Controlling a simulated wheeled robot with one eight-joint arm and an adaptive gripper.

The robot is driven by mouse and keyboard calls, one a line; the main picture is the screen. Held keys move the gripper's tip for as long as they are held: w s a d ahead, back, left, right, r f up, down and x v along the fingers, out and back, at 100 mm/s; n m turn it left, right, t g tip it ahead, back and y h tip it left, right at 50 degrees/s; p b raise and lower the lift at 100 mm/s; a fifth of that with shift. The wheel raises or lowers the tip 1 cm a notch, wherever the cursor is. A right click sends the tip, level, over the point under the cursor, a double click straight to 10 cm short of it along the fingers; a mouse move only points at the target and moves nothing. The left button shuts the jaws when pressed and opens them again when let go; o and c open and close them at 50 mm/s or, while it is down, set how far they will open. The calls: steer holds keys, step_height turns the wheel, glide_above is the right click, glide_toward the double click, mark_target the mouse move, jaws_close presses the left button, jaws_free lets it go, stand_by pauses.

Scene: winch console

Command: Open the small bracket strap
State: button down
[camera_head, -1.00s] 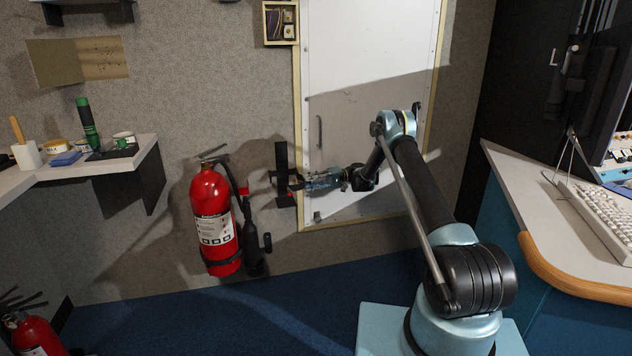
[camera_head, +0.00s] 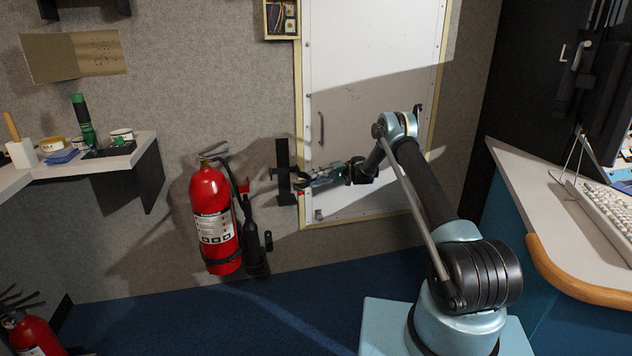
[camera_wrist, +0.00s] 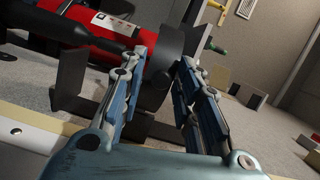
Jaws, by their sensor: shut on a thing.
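The small bracket (camera_head: 283,165) is a dark upright piece on the wall, left of the white door, with black arms near its lower half. It also shows as black plates in the wrist view (camera_wrist: 70,78). My gripper (camera_head: 303,183) is at the bracket's right side, level with its lower part. In the wrist view my gripper (camera_wrist: 165,62) has its two fingers on either side of dark bracket parts, shut on the strap. The exact contact is hidden by the fingers and dark shapes. A small red spot shows beside the fingertips in the head view.
A large red fire extinguisher (camera_head: 214,220) with a black hose hangs on the wall left of the bracket. The white door (camera_head: 370,110) with a handle is behind my arm. A shelf (camera_head: 95,160) is at left and a desk (camera_head: 515,180) at right.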

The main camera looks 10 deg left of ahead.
steer(key=shift+d+f, duration=0.15)
stand_by(0.3)
steer(key=c, duration=1.5)
jaws_free()
steer(key=shift+c, duration=0.2)
